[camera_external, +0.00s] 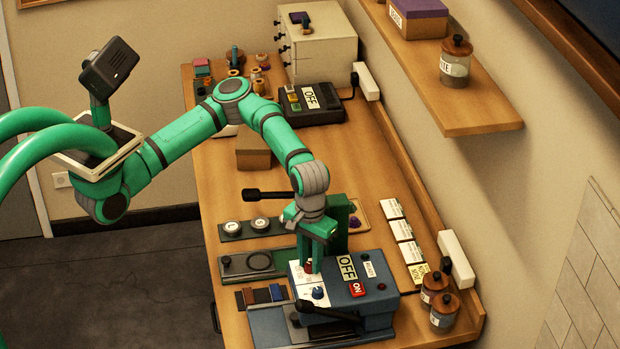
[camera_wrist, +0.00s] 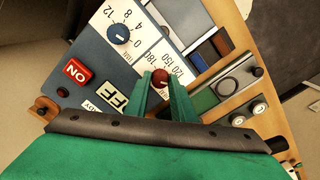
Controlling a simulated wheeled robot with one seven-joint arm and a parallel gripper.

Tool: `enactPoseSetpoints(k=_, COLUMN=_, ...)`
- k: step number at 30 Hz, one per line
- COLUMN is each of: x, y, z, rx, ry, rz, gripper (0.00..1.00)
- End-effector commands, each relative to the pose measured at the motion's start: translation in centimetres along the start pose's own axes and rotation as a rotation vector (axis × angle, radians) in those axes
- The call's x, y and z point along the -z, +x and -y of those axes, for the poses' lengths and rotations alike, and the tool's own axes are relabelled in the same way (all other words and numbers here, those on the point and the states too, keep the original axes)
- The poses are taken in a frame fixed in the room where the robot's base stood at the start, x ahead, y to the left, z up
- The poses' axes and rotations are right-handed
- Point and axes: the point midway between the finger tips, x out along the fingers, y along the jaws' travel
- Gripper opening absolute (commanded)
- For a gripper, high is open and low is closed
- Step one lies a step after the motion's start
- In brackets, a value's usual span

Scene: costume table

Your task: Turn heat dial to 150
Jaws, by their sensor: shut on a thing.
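The heat dial (camera_wrist: 160,76) is a small red knob on a white scale panel in the wrist view. The numbers 120, 150 and 180 are printed beside it. My gripper (camera_wrist: 160,87) has its two green fingers closed on either side of this knob. I cannot tell which number the dial points to. In the external view my gripper (camera_external: 312,264) reaches down to the white panel of the blue machine (camera_external: 372,303), and the red knob is mostly hidden by the fingers.
A blue dial (camera_wrist: 118,33) with its own scale sits near the red knob. The machine has a red ON button (camera_wrist: 77,72), an OFF label (camera_external: 346,267) and a black lever handle (camera_external: 328,311). Jars (camera_external: 444,309) stand at the right edge.

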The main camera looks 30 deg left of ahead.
Motion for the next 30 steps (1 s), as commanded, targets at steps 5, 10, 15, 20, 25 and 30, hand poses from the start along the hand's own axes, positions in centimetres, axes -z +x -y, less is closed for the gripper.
enactPoseSetpoints(k=5, x=0.00, y=-0.03, z=0.00, rx=0.000, ry=-0.168, rz=-0.001, gripper=0.00)
enactPoseSetpoints(k=10, x=-0.02, y=-0.07, z=-0.02, rx=-0.001, ry=-0.330, rz=0.000, gripper=0.00)
enactPoseSetpoints(k=15, x=0.01, y=-0.03, z=-0.01, rx=-0.001, ry=-0.491, rz=-0.001, gripper=0.00)
enactPoseSetpoints(k=20, x=-0.01, y=-0.07, z=-0.04, rx=-0.002, ry=-0.644, rz=-0.001, gripper=0.00)
enactPoseSetpoints(k=25, x=-0.02, y=-0.04, z=-0.02, rx=-0.001, ry=-0.805, rz=0.000, gripper=0.00)
enactPoseSetpoints(k=30, x=0.00, y=-0.06, z=-0.04, rx=-0.002, ry=-0.966, rz=-0.001, gripper=0.00)
